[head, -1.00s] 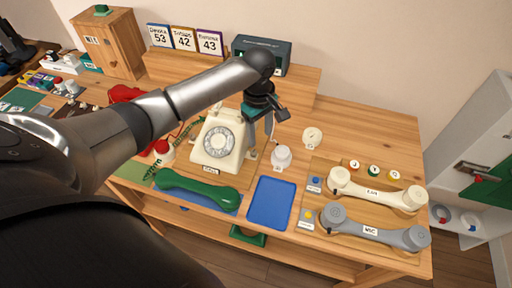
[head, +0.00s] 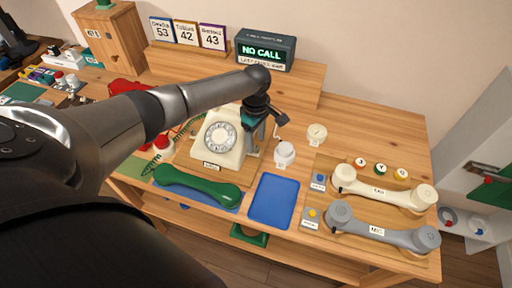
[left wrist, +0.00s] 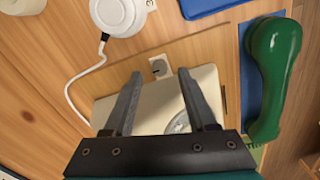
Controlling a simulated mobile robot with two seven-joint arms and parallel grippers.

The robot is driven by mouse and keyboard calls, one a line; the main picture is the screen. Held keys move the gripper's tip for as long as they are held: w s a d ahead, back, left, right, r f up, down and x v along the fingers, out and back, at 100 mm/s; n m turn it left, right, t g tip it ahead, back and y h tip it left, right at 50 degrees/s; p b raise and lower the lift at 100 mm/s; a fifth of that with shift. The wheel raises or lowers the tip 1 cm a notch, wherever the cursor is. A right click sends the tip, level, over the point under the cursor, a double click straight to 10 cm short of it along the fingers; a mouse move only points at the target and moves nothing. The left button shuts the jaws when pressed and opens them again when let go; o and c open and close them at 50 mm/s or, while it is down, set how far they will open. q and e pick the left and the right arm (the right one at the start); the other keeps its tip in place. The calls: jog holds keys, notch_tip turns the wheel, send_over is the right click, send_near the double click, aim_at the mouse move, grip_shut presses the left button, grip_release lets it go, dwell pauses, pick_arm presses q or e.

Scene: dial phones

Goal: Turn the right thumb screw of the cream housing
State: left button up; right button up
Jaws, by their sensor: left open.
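The cream housing (head: 229,161), a rotary phone body with a round dial (head: 220,137), stands on a wooden board at the table's middle. It also shows in the left wrist view (left wrist: 158,112), below and between my fingers. A small grey thumb screw (left wrist: 159,67) shows there at the housing's edge, between and just beyond the fingertips. My left gripper (left wrist: 160,78) is open, its two fingers apart and pointing at the screw, with no contact visible. In the head view the left gripper (head: 251,137) hangs over the housing's right side and hides that side. My right gripper is not in view.
A green handset (head: 198,187) lies in front of the housing. A white round part (head: 285,151) with a cable stands to its right, near a blue tray (head: 273,199). Cream (head: 382,189) and grey (head: 383,233) handsets lie further right. A display (head: 266,50) reads "NO CALL".

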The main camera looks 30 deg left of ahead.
aim_at(256, 150)
pick_arm(q)
jog(key=shift+f+b, duration=0.3)
jog(key=shift+f, duration=1.1)
jog(key=shift+c, duration=0.2)
grip_shut()
